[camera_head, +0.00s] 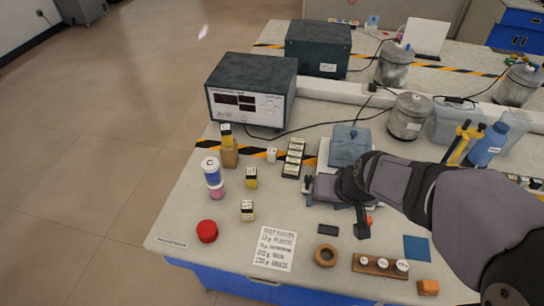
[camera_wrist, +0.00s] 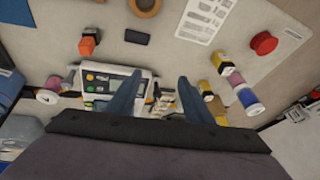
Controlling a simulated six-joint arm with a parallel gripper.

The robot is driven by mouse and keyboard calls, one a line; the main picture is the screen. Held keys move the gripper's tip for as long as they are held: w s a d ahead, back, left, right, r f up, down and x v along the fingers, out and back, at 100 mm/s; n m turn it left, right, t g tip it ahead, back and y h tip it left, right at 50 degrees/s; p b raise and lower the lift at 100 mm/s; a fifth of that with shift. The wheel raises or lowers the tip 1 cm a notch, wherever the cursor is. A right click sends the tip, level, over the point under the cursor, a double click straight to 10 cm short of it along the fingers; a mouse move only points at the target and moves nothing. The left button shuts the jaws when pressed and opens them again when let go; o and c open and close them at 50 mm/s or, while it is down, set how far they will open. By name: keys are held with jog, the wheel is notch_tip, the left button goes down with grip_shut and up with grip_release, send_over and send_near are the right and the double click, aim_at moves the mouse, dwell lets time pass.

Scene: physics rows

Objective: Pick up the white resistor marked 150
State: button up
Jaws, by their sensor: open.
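A small white block (camera_head: 271,155) stands behind the yellow-and-black blocks, near the striped tape; its marking is too small to read, so I cannot tell whether it is the resistor marked 150. A dark rack (camera_head: 293,158) holding several pale labelled pieces stands just right of it; those labels are unreadable too. My gripper (camera_head: 307,186) is above the table, in front of the rack and right of the yellow-and-black blocks. In the wrist view my gripper (camera_wrist: 158,84) has its two fingers apart with nothing held. Small pale and dark pieces show between and beyond the fingers, partly hidden.
Yellow-and-black blocks (camera_head: 251,178) and a blue-and-pink stack (camera_head: 213,178) stand left.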

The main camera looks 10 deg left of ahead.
aim_at(272, 151)
jog(key=w+a+t+h+b, duration=0.1)
jog(key=w+a+t, duration=0.95)
jog(key=a, duration=0.75)
notch_tip(272, 151, down, 8)
jog(key=w+r, duration=0.1)
jog(key=w, duration=0.1)
jog(key=shift+m+g+h, duration=0.3)
jog(key=shift+m+g, duration=0.1)
jog(key=shift+g, duration=0.15)
jog(key=shift+p+x, duration=0.95)
jog(key=shift+x, duration=5.1)
jog(key=shift+f, duration=0.2)
jog(key=c, duration=1.1)
jog(key=shift+r, duration=0.1)
jog(key=shift+c, duration=0.2)
notch_tip(272, 151, up, 10)
jog(key=b, duration=0.1)
